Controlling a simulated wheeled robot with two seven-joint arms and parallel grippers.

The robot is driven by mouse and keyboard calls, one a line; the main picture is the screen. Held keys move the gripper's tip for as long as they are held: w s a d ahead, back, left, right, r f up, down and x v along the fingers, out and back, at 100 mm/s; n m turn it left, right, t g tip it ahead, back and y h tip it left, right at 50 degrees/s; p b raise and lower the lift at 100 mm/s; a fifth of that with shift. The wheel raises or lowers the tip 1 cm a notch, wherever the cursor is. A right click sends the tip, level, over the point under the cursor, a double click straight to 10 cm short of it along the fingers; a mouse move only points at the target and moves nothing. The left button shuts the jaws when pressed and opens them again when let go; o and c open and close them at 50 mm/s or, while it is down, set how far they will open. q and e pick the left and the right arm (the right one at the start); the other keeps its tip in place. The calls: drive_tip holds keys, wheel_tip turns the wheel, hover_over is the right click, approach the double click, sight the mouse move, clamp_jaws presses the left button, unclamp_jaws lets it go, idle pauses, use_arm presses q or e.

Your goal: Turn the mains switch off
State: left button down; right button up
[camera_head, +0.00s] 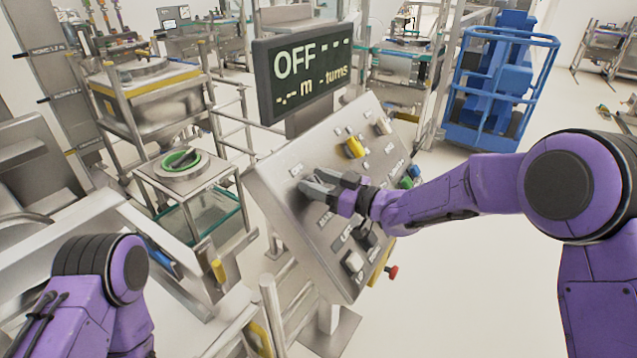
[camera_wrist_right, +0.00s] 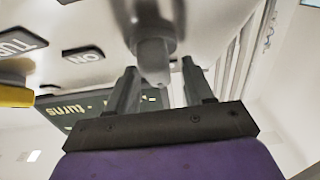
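The sloped grey control panel (camera_head: 285,170) stands in the middle of the head view. My right gripper (camera_head: 310,187) is at its upper left part, and its fingers hide what lies under them there. In the right wrist view a grey rotary switch (camera_wrist_right: 152,55) sticks out from the panel, with an upside-down ON label (camera_wrist_right: 83,55) beside it. My right gripper (camera_wrist_right: 158,72) is open, its fingertips on either side of the switch with gaps visible. I cannot tell whether this is the mains switch. My left gripper is out of view; only its arm shows.
A display (camera_head: 305,70) above the panel reads OFF, with dashes. The panel also carries a yellow control (camera_head: 354,147) and a red knob (camera_head: 392,272) at its lower edge. Floor at right is clear.

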drive_tip(key=shift+s+d+b, duration=0.2)
drive_tip(key=shift+d+b, duration=0.1)
drive_tip(key=shift+d, duration=0.1)
drive_tip(key=b+v, duration=0.3)
drive_tip(key=v, duration=0.6)
drive_tip(key=shift+s+d, duration=0.2)
drive_tip(key=shift+s, duration=0.05)
